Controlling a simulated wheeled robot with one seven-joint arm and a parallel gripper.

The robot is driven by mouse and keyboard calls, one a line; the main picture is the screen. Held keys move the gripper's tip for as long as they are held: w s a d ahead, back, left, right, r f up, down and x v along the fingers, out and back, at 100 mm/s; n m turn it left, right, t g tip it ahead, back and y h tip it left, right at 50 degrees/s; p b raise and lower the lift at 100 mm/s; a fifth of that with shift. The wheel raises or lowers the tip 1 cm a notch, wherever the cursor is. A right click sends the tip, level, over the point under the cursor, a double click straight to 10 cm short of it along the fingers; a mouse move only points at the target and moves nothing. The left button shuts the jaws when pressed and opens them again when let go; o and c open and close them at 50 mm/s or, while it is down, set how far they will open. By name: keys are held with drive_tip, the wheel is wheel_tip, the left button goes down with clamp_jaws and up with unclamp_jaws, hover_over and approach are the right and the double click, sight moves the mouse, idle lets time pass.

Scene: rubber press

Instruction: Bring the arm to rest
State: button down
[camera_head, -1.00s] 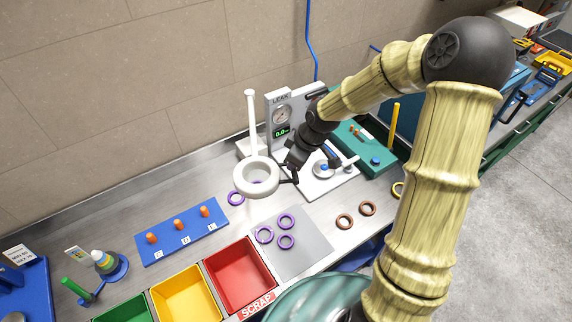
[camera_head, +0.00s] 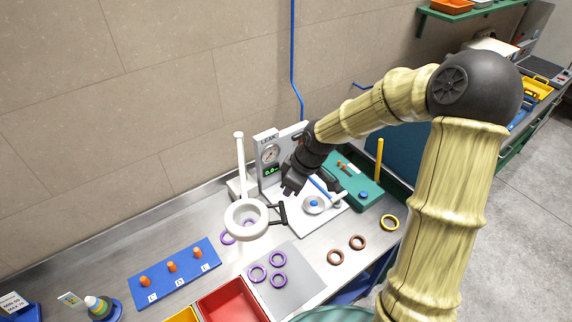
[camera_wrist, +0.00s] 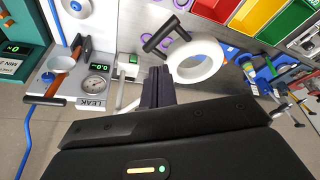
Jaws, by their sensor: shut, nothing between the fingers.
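My arm reaches from the right across the bench in the head view, bent at its dark elbow. My gripper (camera_head: 289,190) hangs in the air in front of the leak tester (camera_head: 270,155). It is shut and empty; in the wrist view its dark fingers (camera_wrist: 156,84) are together. A white ring-shaped head with a dark handle (camera_head: 246,219) stands below and left of the gripper in the head view. In the wrist view the ring (camera_wrist: 196,62) shows just right of the fingertips; I cannot tell the exact gap.
A white post (camera_head: 240,165) rises left of the tester, and a yellow post (camera_head: 379,160) stands on the green fixture (camera_head: 365,190). A blue pegged board (camera_head: 175,272), purple rings on a grey mat (camera_head: 300,262), brown rings (camera_head: 335,257) and a red bin (camera_head: 232,303) occupy the bench.

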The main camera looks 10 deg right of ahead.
drive_tip(key=shift+d, duration=0.1)
drive_tip(key=s+d+f+m+h+b, duration=0.1)
drive_tip(key=s+d+f+m+b, duration=0.3)
drive_tip(key=s+f+m+b, duration=0.2)
drive_tip(key=s+d+f+m+h+b, duration=0.2)
drive_tip(key=s+d+f+m+b, duration=0.2)
drive_tip(key=s+b, duration=0.5)
wheel_tip(320, 180, down, 4)
drive_tip(key=shift+r+m+t+b, duration=0.15)
drive_tip(key=shift+m+t+b, duration=0.15)
drive_tip(key=shift+m+b, duration=0.8)
